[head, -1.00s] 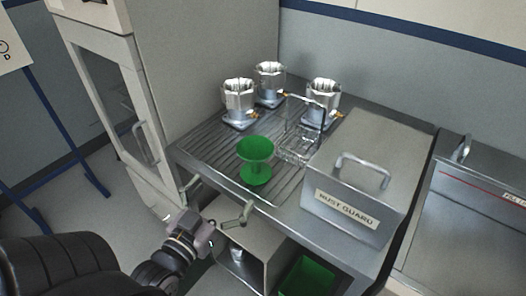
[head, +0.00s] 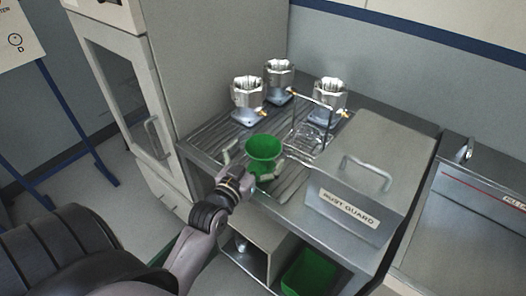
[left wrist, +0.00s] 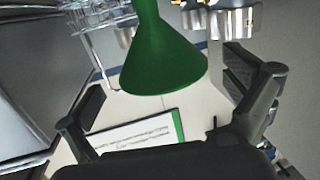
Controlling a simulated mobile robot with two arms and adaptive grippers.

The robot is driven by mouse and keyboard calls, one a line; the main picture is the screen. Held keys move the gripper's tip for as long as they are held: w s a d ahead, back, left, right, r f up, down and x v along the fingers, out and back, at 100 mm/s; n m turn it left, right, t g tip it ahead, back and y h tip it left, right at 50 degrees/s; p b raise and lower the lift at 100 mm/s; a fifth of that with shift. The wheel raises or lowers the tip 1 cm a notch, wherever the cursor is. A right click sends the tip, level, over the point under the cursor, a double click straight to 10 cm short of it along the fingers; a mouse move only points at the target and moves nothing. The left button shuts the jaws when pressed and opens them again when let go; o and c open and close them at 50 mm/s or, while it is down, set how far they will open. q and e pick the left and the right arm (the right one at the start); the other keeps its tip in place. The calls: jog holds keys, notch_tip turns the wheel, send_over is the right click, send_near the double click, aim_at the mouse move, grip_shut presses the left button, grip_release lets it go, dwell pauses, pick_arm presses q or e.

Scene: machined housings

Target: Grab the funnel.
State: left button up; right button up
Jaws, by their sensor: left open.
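The green funnel (head: 263,150) stands upright, wide mouth up, near the front left of the grooved metal worktop (head: 205,143). My left gripper (head: 256,160) is open at the front of the funnel, with one finger on each side of it in the head view. The left wrist view shows the funnel (left wrist: 165,58) large, ahead of and between the spread fingers (left wrist: 175,95). I see no clear contact between the fingers and the funnel. The funnel's foot is partly hidden by the gripper in the head view. My right gripper is not in view.
Three shiny metal housings (head: 247,92) stand behind the funnel. A wire basket (head: 310,132) is to its right, then a grey box labelled RUST GUARD (head: 350,205). A tall cabinet (head: 215,60) rises at the left. A green bin (head: 308,272) sits below the worktop.

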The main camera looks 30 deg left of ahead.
aim_at(271, 137)
pick_arm(q)
jog(key=w, duration=0.3)
jog(key=shift+w+a+f, duration=0.15)
jog(key=shift+w+a, duration=0.1)
jog(key=shift+a, duration=0.05)
jog(key=shift+s, duration=0.1)
jog(key=shift+c, duration=0.8)
jog(key=c, duration=0.9)
